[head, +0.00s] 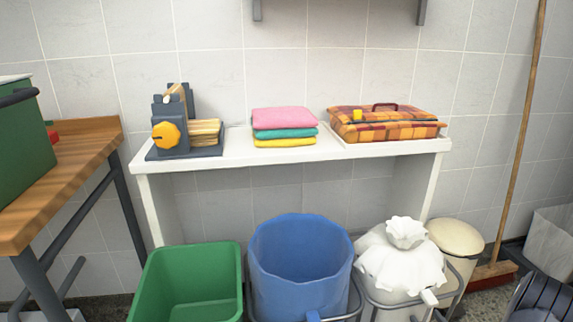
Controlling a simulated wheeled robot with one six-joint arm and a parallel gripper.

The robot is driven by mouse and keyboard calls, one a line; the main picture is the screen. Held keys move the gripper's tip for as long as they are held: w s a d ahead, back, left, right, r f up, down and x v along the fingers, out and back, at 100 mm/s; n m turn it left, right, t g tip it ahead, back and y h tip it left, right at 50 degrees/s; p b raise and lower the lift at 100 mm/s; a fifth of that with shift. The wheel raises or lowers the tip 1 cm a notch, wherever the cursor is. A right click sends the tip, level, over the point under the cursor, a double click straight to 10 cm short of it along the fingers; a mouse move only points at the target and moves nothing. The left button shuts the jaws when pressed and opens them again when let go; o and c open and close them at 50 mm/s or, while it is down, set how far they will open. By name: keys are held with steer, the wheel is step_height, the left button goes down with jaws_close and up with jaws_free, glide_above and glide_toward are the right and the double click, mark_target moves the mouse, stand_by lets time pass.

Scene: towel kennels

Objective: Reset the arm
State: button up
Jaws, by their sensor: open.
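My gripper and arm do not show in the head view. A white shelf table (235,153) stands against the tiled wall. On it, from left to right, are a dark grey device with an orange knob (167,135) and a stack of thin tan pieces, a stack of folded towels (284,126) in pink, teal and yellow, and an orange checked case (385,125) with a dark handle and a yellow clasp. The case sits in a shallow white tray at the right end.
In front stand a green bin (190,285), a blue bin (300,265) and a white tied bag (400,265) in a wire frame. A wooden table (75,165) with a green box (20,150) is at left. A broom (520,130) leans at right. The shelf has small clear gaps.

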step_height(320, 180, up, 5)
steer(key=p, duration=0.3)
steer(key=s+p, duration=0.1)
steer(key=s, duration=0.7)
steer(key=shift+s+d+f, duration=0.15)
steer(key=shift+s+d, duration=0.1)
steer(key=shift+d, duration=0.1)
